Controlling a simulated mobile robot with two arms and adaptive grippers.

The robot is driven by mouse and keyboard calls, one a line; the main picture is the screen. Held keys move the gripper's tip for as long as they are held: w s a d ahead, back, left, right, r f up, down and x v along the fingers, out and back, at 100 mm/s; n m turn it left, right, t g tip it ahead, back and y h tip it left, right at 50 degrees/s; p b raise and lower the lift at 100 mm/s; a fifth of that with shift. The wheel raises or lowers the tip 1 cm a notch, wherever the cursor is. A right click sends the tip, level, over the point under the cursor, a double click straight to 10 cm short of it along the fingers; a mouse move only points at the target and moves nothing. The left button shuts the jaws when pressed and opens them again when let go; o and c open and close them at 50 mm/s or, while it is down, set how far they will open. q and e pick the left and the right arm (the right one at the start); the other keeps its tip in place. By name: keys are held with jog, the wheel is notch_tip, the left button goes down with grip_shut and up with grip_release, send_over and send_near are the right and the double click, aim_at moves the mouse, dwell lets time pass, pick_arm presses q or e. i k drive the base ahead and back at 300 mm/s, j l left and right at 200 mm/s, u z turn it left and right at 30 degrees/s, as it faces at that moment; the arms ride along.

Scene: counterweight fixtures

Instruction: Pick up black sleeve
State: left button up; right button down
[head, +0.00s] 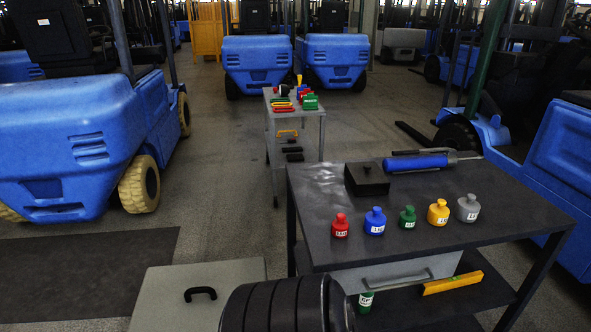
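I cannot tell for certain which thing is the black sleeve. A small black item (283,91) lies among coloured parts on top of the far grey cart, too small to make out. A large black ribbed cylinder (272,308), like several discs side by side, is cut off by the bottom edge. A flat black box with a knob (367,181) stands on the near dark table (500,203). Neither of my grippers is in view.
Several coloured labelled weights, including a red one (340,227), line the table. A blue-handled tool (415,163) lies behind them. A yellow level (452,283) and green weight (365,302) are below. Blue forklifts (75,135) flank the open floor (225,190). The far cart (310,125) stands beyond.

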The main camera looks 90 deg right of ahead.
aim_at(364, 179)
jog(key=z, duration=3.25)
jog(key=l, duration=0.25)
